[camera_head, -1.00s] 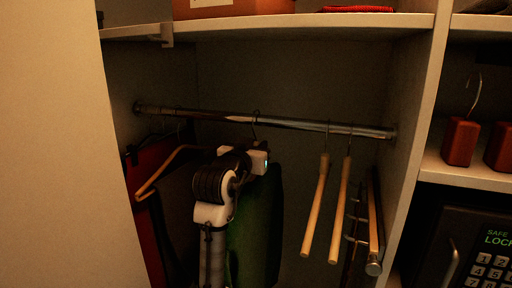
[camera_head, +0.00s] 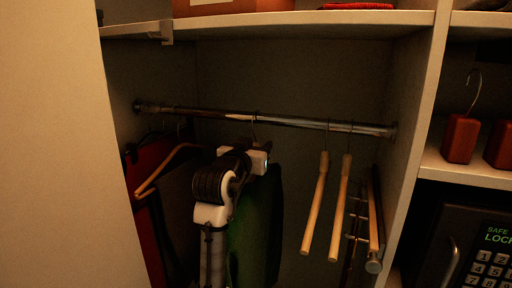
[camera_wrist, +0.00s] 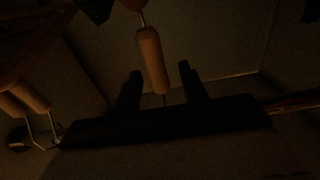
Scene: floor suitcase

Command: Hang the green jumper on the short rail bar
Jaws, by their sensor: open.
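The green jumper (camera_head: 262,225) hangs below the rail bar (camera_head: 290,121), partly hidden behind my arm. A thin hook (camera_head: 254,121) shows at the bar above it; the rest of its hanger is hidden. My gripper (camera_head: 262,160) is just under the bar, at the top of the jumper. In the wrist view, my gripper (camera_wrist: 160,72) has two dark fingers standing apart. A pale wooden hanger piece (camera_wrist: 152,58) with a thin wire shows between and beyond them. I cannot tell whether the fingers touch it.
Wooden hangers (camera_head: 316,205) hang right of the jumper. Left are a bare hanger (camera_head: 160,172) and a red garment (camera_head: 150,165). A shelf (camera_head: 300,20) runs above, with side walls close on both sides. A safe (camera_head: 478,250) stands at lower right.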

